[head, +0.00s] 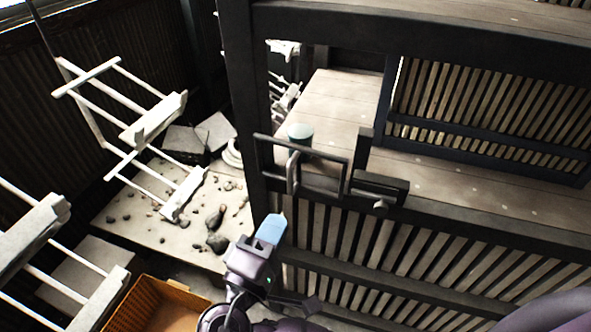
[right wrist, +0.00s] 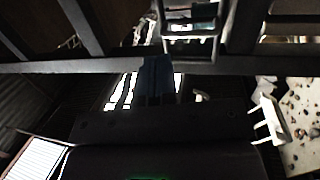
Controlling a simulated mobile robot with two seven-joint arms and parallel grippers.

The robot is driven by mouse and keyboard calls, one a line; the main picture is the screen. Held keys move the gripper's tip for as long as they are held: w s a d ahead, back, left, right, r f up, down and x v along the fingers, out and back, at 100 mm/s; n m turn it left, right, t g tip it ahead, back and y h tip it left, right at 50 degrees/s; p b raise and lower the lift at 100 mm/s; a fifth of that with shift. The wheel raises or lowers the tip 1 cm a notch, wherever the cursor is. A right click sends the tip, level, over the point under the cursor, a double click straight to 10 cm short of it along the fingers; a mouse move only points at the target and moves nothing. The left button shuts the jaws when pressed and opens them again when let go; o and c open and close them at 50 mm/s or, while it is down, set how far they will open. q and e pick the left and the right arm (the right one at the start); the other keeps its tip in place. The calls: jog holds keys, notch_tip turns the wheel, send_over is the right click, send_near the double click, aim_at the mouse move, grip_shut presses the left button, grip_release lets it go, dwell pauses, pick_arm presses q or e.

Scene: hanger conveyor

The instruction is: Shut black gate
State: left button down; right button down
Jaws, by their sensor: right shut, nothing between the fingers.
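The black gate (head: 320,168) looks to be the small black rectangular frame beside the black post, at the edge of the wooden deck in the head view. A grey upright handle-like bar crosses it. A black block with a round knob sits just right of it. My right gripper (head: 271,229), with light blue fingertips, is below and left of the gate, shut and empty, apart from it. Its fingers (right wrist: 156,78) also show in the right wrist view, under a dark beam. Whether the gate is fully open is unclear. My left gripper is out of view.
A teal-topped cylinder (head: 300,133) stands behind the gate. White hanger frames (head: 155,115) hang at left over a rock-strewn slab (head: 190,235). An orange crate (head: 160,305) is at the bottom. A slatted fence (head: 400,260) fills the lower right.

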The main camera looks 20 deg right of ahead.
jog(key=p+x, duration=0.3)
jog(key=x, duration=1.1)
jog(key=shift+w, duration=0.1)
jog(key=shift+w+d+r, duration=0.1)
jog(key=shift+w+d, duration=0.35)
jog(key=shift+d, duration=0.05)
